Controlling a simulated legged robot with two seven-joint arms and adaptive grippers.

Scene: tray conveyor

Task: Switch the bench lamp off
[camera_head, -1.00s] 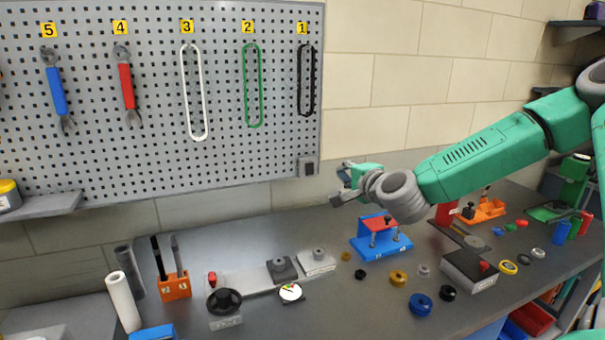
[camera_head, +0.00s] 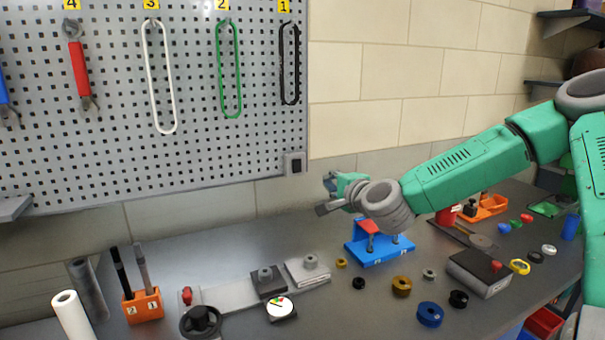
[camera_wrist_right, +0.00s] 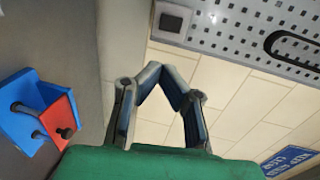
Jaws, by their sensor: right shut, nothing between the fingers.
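A small grey box with a dark square rocker (camera_head: 294,163), which looks like a switch, is at the lower right corner of the pegboard. It also shows in the right wrist view (camera_wrist_right: 171,20), at the top. I cannot make out its on or off position. No lamp is clearly visible. My right gripper (camera_head: 328,193) is below and right of the switch in the head view, apart from it. In the right wrist view its fingertips (camera_wrist_right: 160,70) are together and empty, with wall tiles behind them. My left gripper is not in view.
The pegboard (camera_head: 225,165) holds loops and wrenches. Below my right gripper, a blue and red fixture (camera_head: 380,252) stands on the bench. An orange holder (camera_head: 143,306), a dial gauge (camera_head: 280,307) and several rings are spread over the bench.

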